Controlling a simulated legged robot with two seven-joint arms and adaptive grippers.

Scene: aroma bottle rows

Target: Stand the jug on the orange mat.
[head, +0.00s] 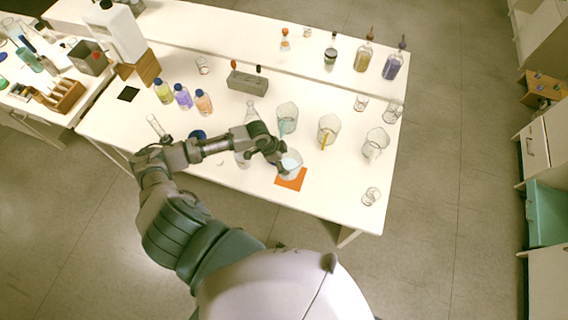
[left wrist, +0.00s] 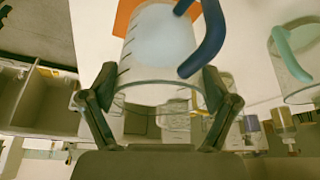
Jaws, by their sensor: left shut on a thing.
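The jug (head: 291,164) is clear with a whitish content, and the left wrist view shows its blue handle and dark marks (left wrist: 160,45). My left gripper (head: 279,161) is shut on the jug, with a finger on each side near the rim in the left wrist view (left wrist: 158,88). The orange mat (head: 290,183) lies near the table's front edge. The jug is upright over the mat's far part and hides some of it. I cannot tell whether its base touches the mat. The mat also shows behind the jug in the left wrist view (left wrist: 124,14). My right gripper is not in view.
A teal-handled jug (head: 287,119), a jug with a yellow part (head: 328,130) and a clear jug (head: 375,144) stand behind and right of the mat. A small glass (head: 371,196) is at the front right. A flask (head: 251,112) stands behind my arm.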

